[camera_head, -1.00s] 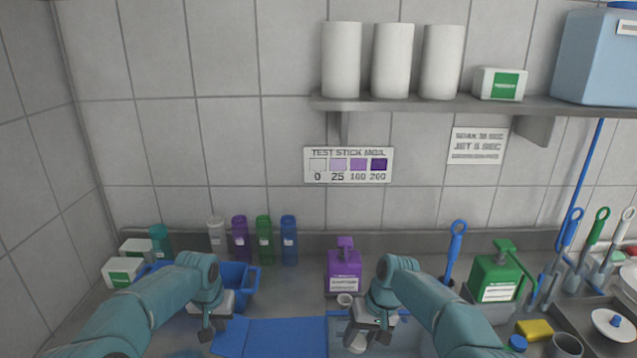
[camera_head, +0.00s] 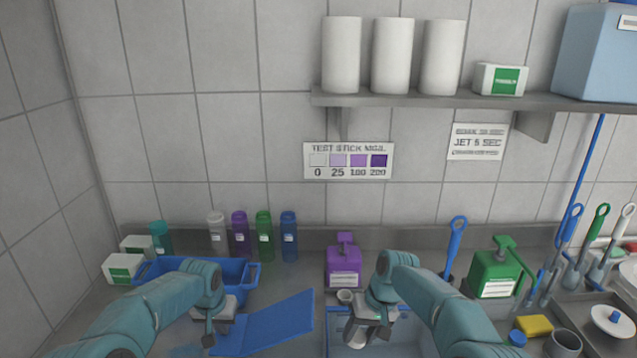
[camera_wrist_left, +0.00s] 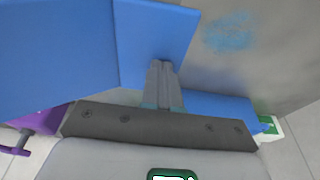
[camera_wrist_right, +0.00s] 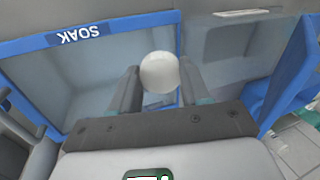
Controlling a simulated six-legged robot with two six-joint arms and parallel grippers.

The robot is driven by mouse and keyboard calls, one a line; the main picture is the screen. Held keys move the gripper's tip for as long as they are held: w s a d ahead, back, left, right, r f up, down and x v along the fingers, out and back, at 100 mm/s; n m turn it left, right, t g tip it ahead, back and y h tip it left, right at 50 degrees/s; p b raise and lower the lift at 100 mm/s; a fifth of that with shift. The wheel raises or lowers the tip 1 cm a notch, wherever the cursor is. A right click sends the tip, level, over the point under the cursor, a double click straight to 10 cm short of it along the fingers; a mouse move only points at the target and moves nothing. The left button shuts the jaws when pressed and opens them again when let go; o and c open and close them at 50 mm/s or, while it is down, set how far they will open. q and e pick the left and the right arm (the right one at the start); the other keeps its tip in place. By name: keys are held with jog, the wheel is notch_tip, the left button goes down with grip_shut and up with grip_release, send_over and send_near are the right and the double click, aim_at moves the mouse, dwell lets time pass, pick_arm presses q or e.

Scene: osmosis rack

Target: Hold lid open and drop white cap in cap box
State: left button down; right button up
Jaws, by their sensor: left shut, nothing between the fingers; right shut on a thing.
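My left gripper (camera_head: 208,338) is shut and empty. Its fingertips (camera_wrist_left: 163,85) are at the edge of a flat blue lid panel (camera_wrist_left: 155,40), seemingly against it. In the head view the blue lid (camera_head: 283,322) is tilted, its right side raised. My right gripper (camera_head: 358,332) is shut on the round white cap (camera_wrist_right: 160,72). It holds the cap above a blue-rimmed bin labelled SOAK (camera_wrist_right: 92,35); the bin's rim also shows in the head view (camera_head: 327,335). I cannot tell which container is the cap box.
A blue crate (camera_head: 238,272) stands behind my left gripper. A purple pump bottle (camera_head: 344,265) and a small cup (camera_head: 345,296) stand behind my right gripper. A green bottle (camera_head: 495,272), a yellow sponge (camera_head: 534,325) and tools are at the right. Several coloured bottles line the wall.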

pick_arm(q)
jog(key=shift+f, duration=0.3)
dwell(0.4)
jog(key=shift+f, duration=0.55)
pick_arm(e)
jog(key=a+f, duration=0.1)
jog(key=a, duration=1)
dwell(0.6)
jog(key=shift+f, duration=0.1)
jog(key=o, duration=1.1)
jog(key=shift+c, duration=0.2)
